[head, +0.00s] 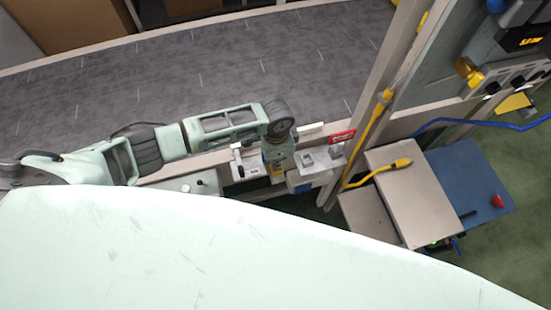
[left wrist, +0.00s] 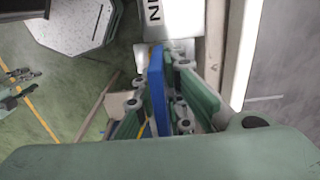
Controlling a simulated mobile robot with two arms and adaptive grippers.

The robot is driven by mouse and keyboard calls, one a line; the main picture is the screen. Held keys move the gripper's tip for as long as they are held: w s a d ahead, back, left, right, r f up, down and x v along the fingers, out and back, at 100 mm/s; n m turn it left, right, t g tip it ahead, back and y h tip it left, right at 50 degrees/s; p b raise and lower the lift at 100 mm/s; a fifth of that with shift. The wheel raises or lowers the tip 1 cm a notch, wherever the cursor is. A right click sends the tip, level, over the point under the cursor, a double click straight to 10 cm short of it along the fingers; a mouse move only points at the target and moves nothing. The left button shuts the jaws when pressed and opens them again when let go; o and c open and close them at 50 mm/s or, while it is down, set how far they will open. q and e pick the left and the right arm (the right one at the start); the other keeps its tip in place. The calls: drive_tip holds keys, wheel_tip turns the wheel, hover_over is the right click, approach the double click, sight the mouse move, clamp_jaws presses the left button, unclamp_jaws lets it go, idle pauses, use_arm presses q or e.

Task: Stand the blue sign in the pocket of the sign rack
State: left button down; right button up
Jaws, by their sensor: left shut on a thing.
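The blue sign (left wrist: 158,90) shows nearly edge-on in the left wrist view, as a narrow blue strip between the fingers of my left gripper (left wrist: 160,100). The gripper is shut on it. Its far end is close to a white part with dark letters "IN" (left wrist: 170,18); I cannot tell whether they touch. In the head view my left gripper (head: 276,168) points down among white holders beside the conveyor, and the sign is mostly hidden there. The sign rack seems to be among these white holders (head: 312,162), but its pocket is not clear. My right gripper is not in view.
A red sign (head: 343,136) stands just right of the holders, near a tall post (head: 382,75). The grey conveyor (head: 190,70) runs behind. A cardboard-coloured box (head: 405,195) and a blue surface (head: 480,180) are at right. A pale green surface covers the foreground.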

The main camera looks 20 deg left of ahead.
use_arm(q)
drive_tip(key=shift+w+r, duration=0.1)
drive_tip(key=shift+r+b, duration=0.3)
drive_tip(key=shift+r, duration=0.3)
wheel_tip(320, 180, up, 3)
drive_tip(key=shift+w+f+b, duration=0.1)
drive_tip(key=shift+f+b, duration=0.05)
drive_tip(key=shift+b, duration=0.35)
drive_tip(key=w+d+r+b, duration=0.5)
drive_tip(key=d+r, duration=0.2)
drive_tip(key=d, duration=0.3)
wheel_tip(320, 180, down, 6)
drive_tip(key=b, duration=0.1)
drive_tip(key=shift+w+a+f, duration=0.2)
drive_tip(key=shift+w+a, duration=0.2)
drive_tip(key=shift+g+p, duration=0.3)
drive_tip(key=shift+p, duration=0.15)
